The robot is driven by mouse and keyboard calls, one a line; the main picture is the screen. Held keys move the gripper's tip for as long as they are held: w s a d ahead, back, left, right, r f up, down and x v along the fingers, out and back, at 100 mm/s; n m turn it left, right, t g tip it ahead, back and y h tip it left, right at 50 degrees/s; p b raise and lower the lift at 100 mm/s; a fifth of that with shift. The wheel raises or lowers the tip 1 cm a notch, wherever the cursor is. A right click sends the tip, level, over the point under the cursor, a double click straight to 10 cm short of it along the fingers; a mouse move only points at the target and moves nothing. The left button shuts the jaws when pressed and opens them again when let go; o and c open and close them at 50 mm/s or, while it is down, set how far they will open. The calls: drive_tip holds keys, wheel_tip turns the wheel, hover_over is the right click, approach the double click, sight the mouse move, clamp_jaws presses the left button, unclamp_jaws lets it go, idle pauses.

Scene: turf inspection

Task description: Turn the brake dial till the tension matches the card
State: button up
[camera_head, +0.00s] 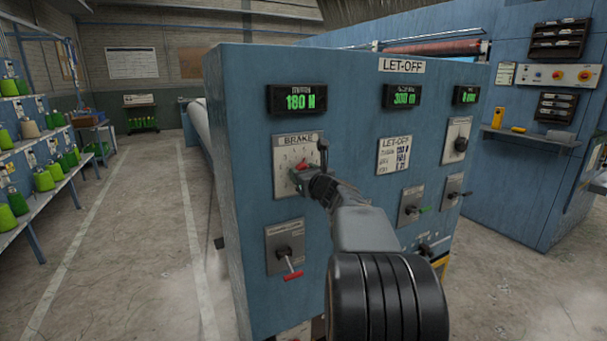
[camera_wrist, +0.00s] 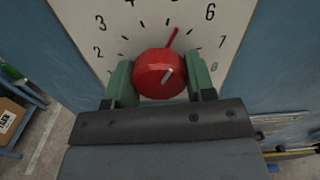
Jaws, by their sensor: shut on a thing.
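The brake dial's red knob (camera_wrist: 155,75) sits on a white scale plate (camera_wrist: 85,15) with printed numbers. My gripper (camera_wrist: 160,82) is shut on the knob, one green finger on each side. A red pointer (camera_wrist: 173,37) leans up and slightly right, between the 4 and the 6; the number there is out of view. In the head view the BRAKE plate (camera_head: 283,160) is partly covered by my gripper (camera_head: 306,178). The display (camera_head: 297,98) above it reads 180 N in green. The LET-OFF card (camera_head: 394,155) is right of the dial; its small figures are not clearly readable.
Another display (camera_head: 403,96) reads about 300 m. A shelf of green cones (camera_head: 40,180) stands at far left, with open floor (camera_head: 130,240) between.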

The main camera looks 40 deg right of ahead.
drive_tip(key=shift+c, duration=1.3)
drive_tip(key=shift+f+n+b, duration=0.1)
drive_tip(key=shift+n+b, duration=0.2)
drive_tip(key=shift+b, duration=0.1)
drive_tip(key=shift+f+n+b, duration=0.15)
drive_tip(key=shift+n+b, duration=0.75)
drive_tip(key=shift+b, duration=0.35)
drive_tip(key=n+b, duration=0.3)
drive_tip(key=b, duration=0.1)
drive_tip(key=shift+n, duration=0.3)
drive_tip(key=n+b, duration=0.3)
drive_tip(key=shift+n, duration=0.3)
drive_tip(key=n+b, duration=0.4)
drive_tip(key=n, duration=0.1)
drive_tip(key=shift+r+n+b, duration=0.15)
drive_tip(key=shift+n+b, duration=0.65)
drive_tip(key=shift+n, duration=0.45)
drive_tip(key=shift+r+n+b, duration=0.1)
drive_tip(key=shift+n+b, duration=0.65)
drive_tip(key=shift+n, duration=0.5)
